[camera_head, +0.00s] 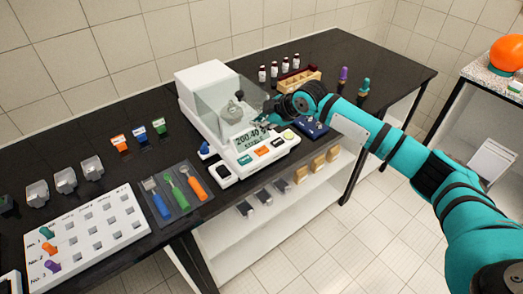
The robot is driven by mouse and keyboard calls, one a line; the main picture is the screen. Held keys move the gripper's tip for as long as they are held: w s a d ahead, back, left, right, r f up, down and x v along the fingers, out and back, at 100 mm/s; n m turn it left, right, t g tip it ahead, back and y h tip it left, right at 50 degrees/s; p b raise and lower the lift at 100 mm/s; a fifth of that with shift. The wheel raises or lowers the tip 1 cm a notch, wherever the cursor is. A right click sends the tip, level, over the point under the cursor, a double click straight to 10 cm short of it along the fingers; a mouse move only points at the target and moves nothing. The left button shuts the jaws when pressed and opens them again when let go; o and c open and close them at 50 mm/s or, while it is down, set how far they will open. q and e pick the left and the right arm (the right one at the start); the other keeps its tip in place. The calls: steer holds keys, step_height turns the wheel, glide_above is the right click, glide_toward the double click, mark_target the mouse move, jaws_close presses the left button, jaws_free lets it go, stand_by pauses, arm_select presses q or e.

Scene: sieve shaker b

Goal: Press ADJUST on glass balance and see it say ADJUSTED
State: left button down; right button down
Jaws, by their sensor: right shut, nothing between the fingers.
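The glass balance (211,110) stands on the black bench, white with clear glass walls. A round weight-like object (232,111) sits inside its chamber. Its display (250,138) reads about 200.40, with a smaller line below that I cannot read. My left gripper is not in view.
A blue tray (311,127) lies right of the balance, beneath my right arm. Brown bottles (274,70) and a wooden rack (299,80) stand behind.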

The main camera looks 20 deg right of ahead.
steer(key=shift+w+d+f, duration=0.1)
steer(key=shift+w, duration=0.05)
steer(key=b, duration=0.7)
glide_above(260, 151)
step_height(260, 151, down, 7)
steer(key=shift+f, duration=0.85)
stand_by(0.6)
steer(key=shift+f, duration=0.45)
